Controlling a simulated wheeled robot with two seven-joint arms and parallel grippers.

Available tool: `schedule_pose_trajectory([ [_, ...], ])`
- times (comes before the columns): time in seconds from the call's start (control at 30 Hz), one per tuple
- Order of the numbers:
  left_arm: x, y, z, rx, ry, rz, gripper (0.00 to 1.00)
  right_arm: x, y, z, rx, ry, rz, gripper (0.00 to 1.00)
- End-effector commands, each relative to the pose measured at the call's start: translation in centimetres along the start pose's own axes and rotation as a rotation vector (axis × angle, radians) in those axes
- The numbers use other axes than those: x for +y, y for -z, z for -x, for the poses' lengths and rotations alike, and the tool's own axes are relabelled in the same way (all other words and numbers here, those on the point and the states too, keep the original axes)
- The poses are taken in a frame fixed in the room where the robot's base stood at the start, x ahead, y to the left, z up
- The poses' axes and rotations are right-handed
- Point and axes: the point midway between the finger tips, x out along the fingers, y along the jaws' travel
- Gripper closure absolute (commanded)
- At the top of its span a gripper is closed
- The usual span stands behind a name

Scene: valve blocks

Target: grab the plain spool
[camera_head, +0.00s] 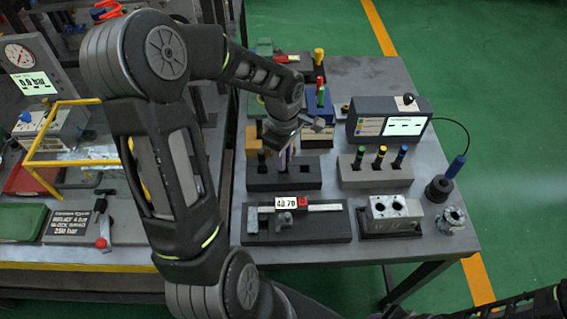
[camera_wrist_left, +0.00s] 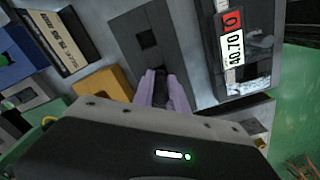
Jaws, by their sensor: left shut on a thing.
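My left gripper (camera_head: 283,160) points down over a dark block with openings (camera_head: 257,180), behind the caliper. In the left wrist view its pale purple fingers (camera_wrist_left: 163,88) are close together over the same block (camera_wrist_left: 125,35). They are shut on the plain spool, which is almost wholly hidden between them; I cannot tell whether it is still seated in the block. A square opening in the block (camera_wrist_left: 148,40) shows empty beside the fingers. My right gripper is out of view.
A digital caliper on a dark plate (camera_head: 330,230) lies in front. Right of the block stand a grey holder (camera_head: 375,177) with colour-topped pins, a display box (camera_head: 372,122) and a metal valve block (camera_head: 394,212). Coloured-handled tools (camera_head: 318,75) stand behind.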

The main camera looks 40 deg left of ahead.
Motion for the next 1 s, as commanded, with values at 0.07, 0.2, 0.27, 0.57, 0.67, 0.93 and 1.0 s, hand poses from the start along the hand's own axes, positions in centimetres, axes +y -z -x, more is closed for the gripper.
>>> schedule_pose_trajectory([
  [0.07, 0.0, 0.0, 0.0, 0.000, 0.000, 0.000, 1.00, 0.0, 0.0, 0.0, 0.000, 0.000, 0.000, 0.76],
  [0.2, 0.0, 0.0, 0.0, 0.000, 0.000, 0.000, 1.00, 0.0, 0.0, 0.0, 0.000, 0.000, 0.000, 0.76],
  [0.27, 0.0, 0.0, 0.0, 0.000, 0.000, 0.000, 1.00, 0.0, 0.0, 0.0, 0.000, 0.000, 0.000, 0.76],
  [0.57, 0.1, 0.0, 0.2, 0.001, -0.002, 0.000, 1.00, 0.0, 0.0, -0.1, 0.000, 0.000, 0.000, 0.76],
  [0.67, 0.1, 0.0, 1.0, 0.002, -0.004, 0.001, 1.00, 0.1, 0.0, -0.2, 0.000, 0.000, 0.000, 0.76],
  [0.93, 0.1, 0.1, 5.7, 0.002, -0.007, 0.001, 1.00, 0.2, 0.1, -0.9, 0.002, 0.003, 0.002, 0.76],
  [1.0, 0.2, 0.0, 7.1, 0.001, -0.007, 0.001, 1.00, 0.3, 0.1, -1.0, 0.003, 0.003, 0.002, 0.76],
])
